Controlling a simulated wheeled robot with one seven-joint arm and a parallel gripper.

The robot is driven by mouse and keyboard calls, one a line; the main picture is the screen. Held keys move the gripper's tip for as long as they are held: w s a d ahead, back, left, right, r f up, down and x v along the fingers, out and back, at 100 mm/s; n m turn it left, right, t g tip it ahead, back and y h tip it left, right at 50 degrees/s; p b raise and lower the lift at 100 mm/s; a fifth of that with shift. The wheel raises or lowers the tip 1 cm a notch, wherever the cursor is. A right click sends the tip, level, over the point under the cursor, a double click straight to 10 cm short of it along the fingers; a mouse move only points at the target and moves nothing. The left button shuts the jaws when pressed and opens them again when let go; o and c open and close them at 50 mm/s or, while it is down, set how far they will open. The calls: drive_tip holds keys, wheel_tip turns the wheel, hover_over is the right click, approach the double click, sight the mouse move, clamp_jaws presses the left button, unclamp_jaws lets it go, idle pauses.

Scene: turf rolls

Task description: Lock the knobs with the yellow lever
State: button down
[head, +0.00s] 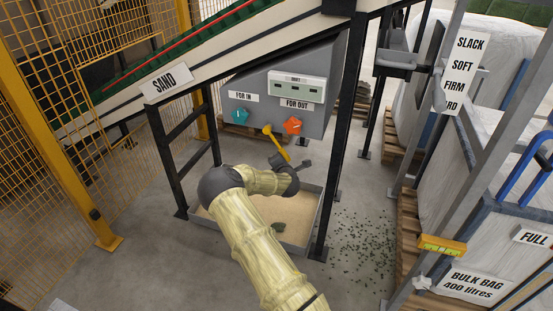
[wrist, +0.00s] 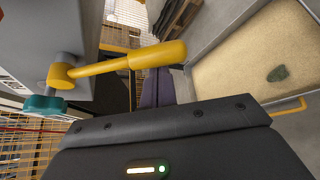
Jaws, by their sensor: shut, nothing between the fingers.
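The yellow lever (head: 276,141) is mounted on the front of a grey cabinet between a teal knob (head: 240,116) and an orange knob (head: 292,125). Its handle slants down to the right. In the wrist view the lever's handle (wrist: 150,56) runs right from its round pivot, with the teal knob (wrist: 45,104) below and left of the pivot.
The cabinet (head: 336,85) carries labels FOR IN and FOR OUT and a small panel. A shallow sand tray (head: 206,213) lies below my arm. Black posts (head: 333,140) of the conveyor frame stand on both sides. Bulk bags and pallets are at right.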

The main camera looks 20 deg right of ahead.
drive_tip(key=shift+s+d, duration=0.1)
idle(0.4)
wheel_tip(320, 180, down, 3)
drive_tip(key=w+a+b, duration=0.1)
drive_tip(key=a+b, duration=0.2)
drive_tip(key=p+v, duration=0.2)
drive_tip(key=v, duration=0.8)
drive_tip(key=shift+r, duration=0.3)
drive_tip(key=shift+w, duration=0.15)
